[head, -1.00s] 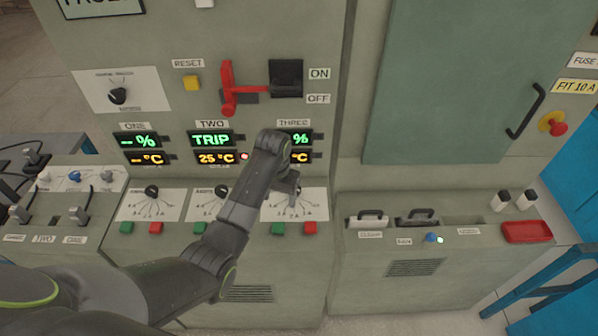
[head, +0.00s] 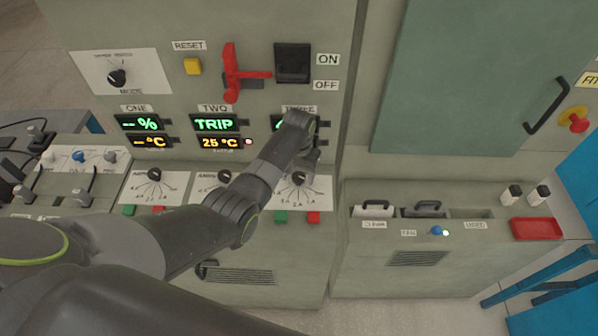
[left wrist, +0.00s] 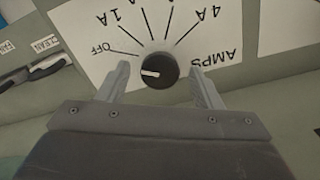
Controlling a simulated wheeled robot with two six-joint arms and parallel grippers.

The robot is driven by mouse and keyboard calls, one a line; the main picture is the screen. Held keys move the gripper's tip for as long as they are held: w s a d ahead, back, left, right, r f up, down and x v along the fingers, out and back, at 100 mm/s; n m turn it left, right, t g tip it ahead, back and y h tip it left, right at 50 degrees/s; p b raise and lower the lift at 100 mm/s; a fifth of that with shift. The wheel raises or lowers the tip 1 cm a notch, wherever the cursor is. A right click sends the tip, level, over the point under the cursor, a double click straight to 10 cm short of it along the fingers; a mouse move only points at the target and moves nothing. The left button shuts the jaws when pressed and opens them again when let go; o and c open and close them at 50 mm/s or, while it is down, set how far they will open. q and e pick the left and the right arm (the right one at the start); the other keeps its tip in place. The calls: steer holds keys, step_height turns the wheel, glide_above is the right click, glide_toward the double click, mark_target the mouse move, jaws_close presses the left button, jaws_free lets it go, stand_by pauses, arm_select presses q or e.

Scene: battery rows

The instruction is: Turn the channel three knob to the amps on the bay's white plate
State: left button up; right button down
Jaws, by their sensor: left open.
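The channel three knob (head: 300,178) is a small black dial on a white scale plate (head: 320,190) at the right of three. In the left wrist view the knob (left wrist: 160,71) has a white pointer line facing left, close to the OFF mark; 1A, 4A and AMPS are readable on its plate. My left gripper (left wrist: 161,82) is open, one finger on each side of the knob, with gaps showing. In the head view this gripper (head: 312,162) is at the knob's upper right and covers part of the THREE display. My right gripper is out of view.
Channels one (head: 154,174) and two (head: 225,177) have similar knobs. Green (head: 281,217) and red (head: 314,218) buttons sit below knob three. A red lever (head: 231,75) is above.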

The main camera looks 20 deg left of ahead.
arm_select(q)
steer(key=shift+s, duration=0.1)
steer(key=c, duration=1)
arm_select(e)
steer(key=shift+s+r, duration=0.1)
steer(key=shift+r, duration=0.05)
arm_select(q)
steer(key=shift+m, duration=0.3)
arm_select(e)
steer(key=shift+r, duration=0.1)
arm_select(q)
steer(key=shift+r+m+p, duration=0.1)
steer(key=shift+m+p, duration=0.65)
steer(key=shift+m, duration=0.05)
steer(key=shift+m+p, duration=0.7)
steer(key=shift+m, duration=1.1)
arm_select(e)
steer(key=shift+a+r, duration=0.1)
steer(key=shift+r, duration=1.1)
